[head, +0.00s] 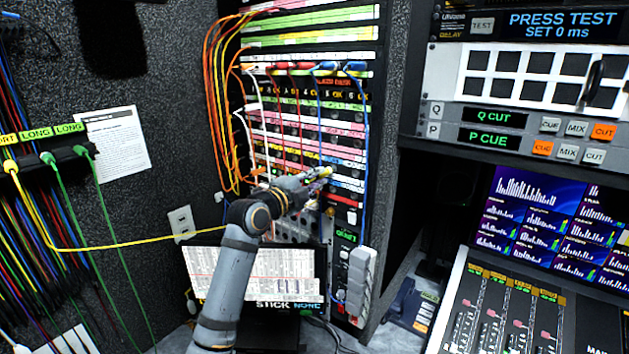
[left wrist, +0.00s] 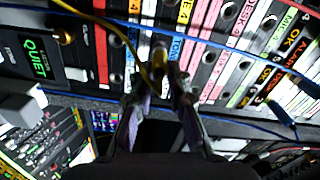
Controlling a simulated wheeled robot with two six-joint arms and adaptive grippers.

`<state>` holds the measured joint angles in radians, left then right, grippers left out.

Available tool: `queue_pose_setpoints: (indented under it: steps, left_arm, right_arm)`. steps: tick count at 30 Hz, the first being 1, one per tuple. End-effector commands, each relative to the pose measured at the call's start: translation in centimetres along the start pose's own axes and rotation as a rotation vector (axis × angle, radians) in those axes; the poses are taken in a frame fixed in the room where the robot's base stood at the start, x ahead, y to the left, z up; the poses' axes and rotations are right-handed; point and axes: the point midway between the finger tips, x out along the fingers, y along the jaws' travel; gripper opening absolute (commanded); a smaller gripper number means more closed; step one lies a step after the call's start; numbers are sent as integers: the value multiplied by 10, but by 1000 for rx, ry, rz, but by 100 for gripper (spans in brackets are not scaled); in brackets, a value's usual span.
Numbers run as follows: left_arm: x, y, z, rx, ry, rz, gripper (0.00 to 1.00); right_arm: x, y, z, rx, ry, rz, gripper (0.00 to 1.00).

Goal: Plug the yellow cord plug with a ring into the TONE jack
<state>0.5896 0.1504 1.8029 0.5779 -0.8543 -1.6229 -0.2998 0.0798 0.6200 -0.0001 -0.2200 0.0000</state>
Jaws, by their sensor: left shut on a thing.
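My left gripper (head: 316,181) is at the lower right of the jack panel, its arm coming up from below. Its two fingers also show in the left wrist view (left wrist: 161,88), shut on the yellow plug (left wrist: 158,62). The yellow plug points at the panel face; its tip is hidden, so I cannot tell whether it touches a jack. The yellow cord (head: 120,243) runs from the holder at the left across to my arm. A blue label (left wrist: 180,48) beside the plug seems to read TONE; its jack is hidden or unclear. My right gripper is not in view.
The jack panel (head: 262,127) carries orange, white, red and blue patch cords. A blue cord (left wrist: 230,122) crosses close to the fingers. Mixing desk (head: 490,312) at right.

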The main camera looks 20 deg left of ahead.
Motion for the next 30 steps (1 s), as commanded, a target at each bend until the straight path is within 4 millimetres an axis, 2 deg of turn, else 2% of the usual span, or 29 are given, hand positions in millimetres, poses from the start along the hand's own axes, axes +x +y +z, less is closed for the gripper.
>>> queue_pose_setpoints:
  steps: [13, 14, 19, 30]
  left_arm:
    - [11, -1, 0, 1, 1, -2, 0]
    - [11, -1, 0, 1, 0, -2, 19]
    - [10, -1, 0, 1, 1, -1, 42]
    - [5, 0, 0, 2, -1, -1, 43]
  right_arm:
    - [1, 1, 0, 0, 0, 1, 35]
    - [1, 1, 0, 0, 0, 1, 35]
    - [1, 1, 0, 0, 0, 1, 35]
    - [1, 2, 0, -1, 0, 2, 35]
